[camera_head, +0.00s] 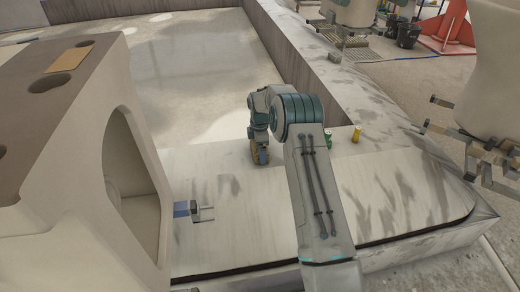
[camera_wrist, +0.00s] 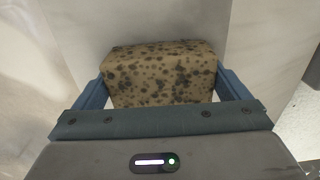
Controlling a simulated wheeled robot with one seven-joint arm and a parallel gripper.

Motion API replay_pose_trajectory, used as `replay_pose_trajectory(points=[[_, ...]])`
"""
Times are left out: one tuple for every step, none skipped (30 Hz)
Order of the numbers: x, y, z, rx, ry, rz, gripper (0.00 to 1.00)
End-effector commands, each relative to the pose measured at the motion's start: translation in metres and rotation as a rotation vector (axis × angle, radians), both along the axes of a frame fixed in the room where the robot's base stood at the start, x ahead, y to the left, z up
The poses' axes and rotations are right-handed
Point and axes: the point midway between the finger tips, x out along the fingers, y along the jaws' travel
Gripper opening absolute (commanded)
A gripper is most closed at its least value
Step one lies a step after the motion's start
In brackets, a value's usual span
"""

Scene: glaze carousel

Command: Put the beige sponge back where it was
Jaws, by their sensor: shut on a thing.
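The beige sponge (camera_wrist: 160,72) has many dark spots and sits between the two blue fingers of my gripper (camera_wrist: 163,78) in the wrist view. My gripper is shut on it, one finger at each side. In the head view the sponge (camera_head: 255,153) is small and partly hidden by my gripper (camera_head: 260,150), low over the far part of the pale, streaked ledge (camera_head: 240,215). I cannot tell whether the sponge touches the surface below it.
A green can (camera_head: 328,138) and a yellow cup (camera_head: 357,134) stand right of my gripper, close to my arm. A small blue and grey object (camera_head: 196,210) lies left on the ledge. A large beige block (camera_head: 55,140) with openings fills the left. The ledge's middle is clear.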

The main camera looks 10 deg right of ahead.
Motion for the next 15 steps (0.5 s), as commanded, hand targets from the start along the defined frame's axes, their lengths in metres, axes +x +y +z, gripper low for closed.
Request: replay_pose_trajectory(points=[[0.0001, -0.0001, 0.0009, 0.000, 0.000, 0.000, 0.74], [0.0001, -0.0001, 0.0009, 0.000, 0.000, 0.000, 0.74], [0.0000, -0.0001, 0.0005, 0.000, 0.000, 0.000, 0.74], [0.0000, -0.0001, -0.0003, 0.000, 0.000, 0.000, 0.74], [-0.0001, -0.0002, -0.0013, 0.000, 0.000, 0.000, 0.74], [-0.0001, -0.0002, -0.0027, 0.000, 0.000, 0.000, 0.74], [-0.0001, -0.0002, -0.0029, 0.000, 0.000, 0.000, 0.98], [0.0000, -0.0002, -0.0024, 0.000, 0.000, 0.000, 1.00], [-0.0001, -0.0002, -0.0023, 0.000, 0.000, 0.000, 1.00], [-0.0001, -0.0003, -0.0024, 0.000, 0.000, 0.000, 1.00], [-0.0001, -0.0003, -0.0024, 0.000, 0.000, 0.000, 1.00], [-0.0001, -0.0003, -0.0024, 0.000, 0.000, 0.000, 1.00], [-0.0001, -0.0003, -0.0023, 0.000, 0.000, 0.000, 1.00], [-0.0001, -0.0003, -0.0018, 0.000, 0.000, 0.000, 1.00], [0.0000, -0.0003, -0.0004, 0.000, 0.000, 0.000, 1.00]])
